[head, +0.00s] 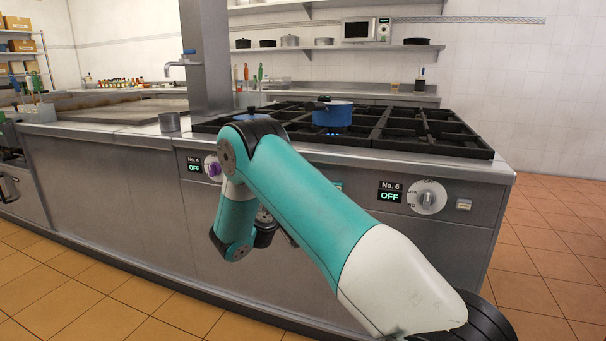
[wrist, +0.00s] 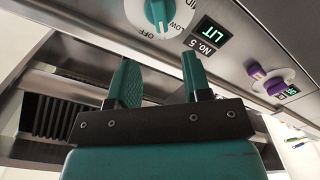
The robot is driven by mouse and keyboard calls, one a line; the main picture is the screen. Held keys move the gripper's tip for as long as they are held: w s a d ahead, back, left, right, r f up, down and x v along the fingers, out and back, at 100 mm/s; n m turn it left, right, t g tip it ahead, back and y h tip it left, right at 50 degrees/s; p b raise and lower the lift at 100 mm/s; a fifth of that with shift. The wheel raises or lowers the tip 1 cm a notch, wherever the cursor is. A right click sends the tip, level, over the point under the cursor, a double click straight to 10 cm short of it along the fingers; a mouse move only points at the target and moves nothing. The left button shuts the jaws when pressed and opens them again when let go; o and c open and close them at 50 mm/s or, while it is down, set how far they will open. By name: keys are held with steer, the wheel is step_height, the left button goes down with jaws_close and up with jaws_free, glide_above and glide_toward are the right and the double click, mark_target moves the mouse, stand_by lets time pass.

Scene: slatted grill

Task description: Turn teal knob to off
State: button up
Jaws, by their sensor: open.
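The teal knob (wrist: 158,12) is on the stove's front panel at the top of the wrist view, cut off by the frame edge. Its white dial shows OFF and LOW marks. The display (wrist: 211,28) beside it reads LIT, above a No. 5 label (wrist: 200,46). My gripper (wrist: 160,78) is open and empty, its two teal fingers apart and pointing toward the panel below the knob in the picture. No contact with the knob is visible. In the head view my arm hides the knob and the gripper's fingers.
A purple knob (head: 212,167) marked No. 4, display OFF, is to the left; it also shows in the wrist view (wrist: 267,80). A grey knob (head: 428,196), No. 6, display OFF, is to the right. A blue pot (head: 332,114) sits over a blue flame on the grates (head: 425,130).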

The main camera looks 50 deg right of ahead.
steer(key=x, duration=1)
steer(key=shift+d, duration=0.25)
steer(key=shift+f, duration=0.1)
steer(key=shift+c, duration=0.3)
jaws_close()
